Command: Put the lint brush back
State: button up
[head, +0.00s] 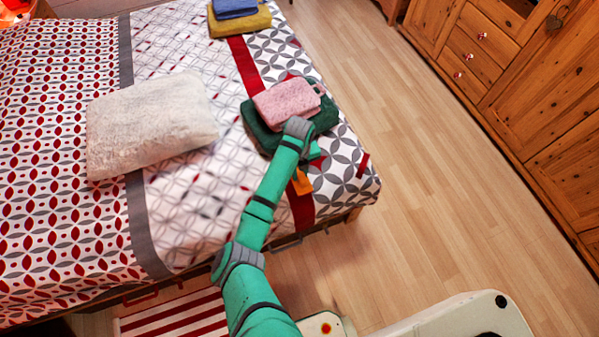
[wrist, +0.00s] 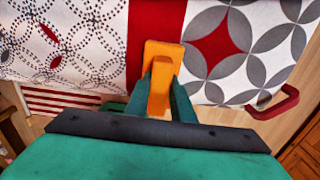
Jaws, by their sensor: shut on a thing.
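My gripper (wrist: 161,84) is shut on an orange, flat, blunt-ended thing, which I take to be the lint brush (wrist: 162,52). In the wrist view it sticks out between the two teal fingers, over the red stripe of the bedspread. In the head view the orange lint brush (head: 302,182) shows just below my wrist, near the bed's front edge. I cannot tell whether it touches the bed. The rest of it is hidden by my fingers, and most of my gripper (head: 312,155) is hidden by the arm in the head view.
A pink item (head: 286,101) with a loop lies on a dark green folded cloth (head: 255,127) beside my wrist. A white pillow (head: 150,125) lies left. Folded yellow (head: 240,22) and blue (head: 235,8) cloths lie farther back. A red loop (wrist: 277,104) is at the bed edge. Floor is clear right.

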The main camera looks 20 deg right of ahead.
jog(key=shift+f, duration=0.15)
jog(key=o, duration=1)
